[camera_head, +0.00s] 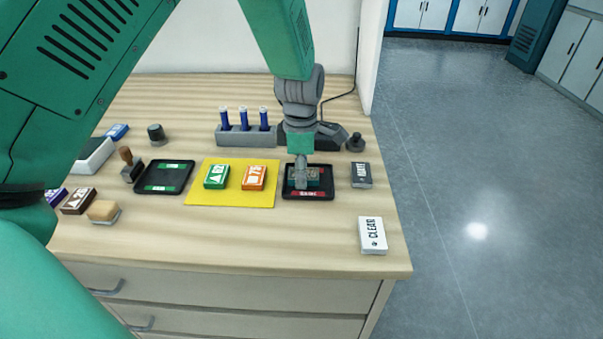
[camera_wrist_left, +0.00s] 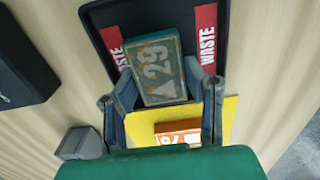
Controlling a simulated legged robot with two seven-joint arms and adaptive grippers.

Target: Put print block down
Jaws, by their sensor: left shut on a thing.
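A worn grey-green print block marked with a triangle and 29 (camera_wrist_left: 157,68) is between the fingers of my left gripper (camera_wrist_left: 163,88). In the head view my left gripper (camera_head: 302,178) points down over the black tray with red WASTE labels (camera_head: 329,192) and hides part of the block (camera_head: 313,175). The gripper is shut on the block. The tray also shows behind the block in the wrist view (camera_wrist_left: 99,17). I cannot tell whether the block touches the tray floor. My right gripper is not in view.
Left of the tray is a yellow mat (camera_head: 231,198) with a green block (camera_head: 216,177) and an orange block (camera_head: 255,177). A black tray with green labels (camera_head: 164,190) is farther left. A dark box (camera_head: 361,176) and a white CLEAR box (camera_head: 373,235) stand to the right. A blue-tube rack (camera_head: 245,138) is behind.

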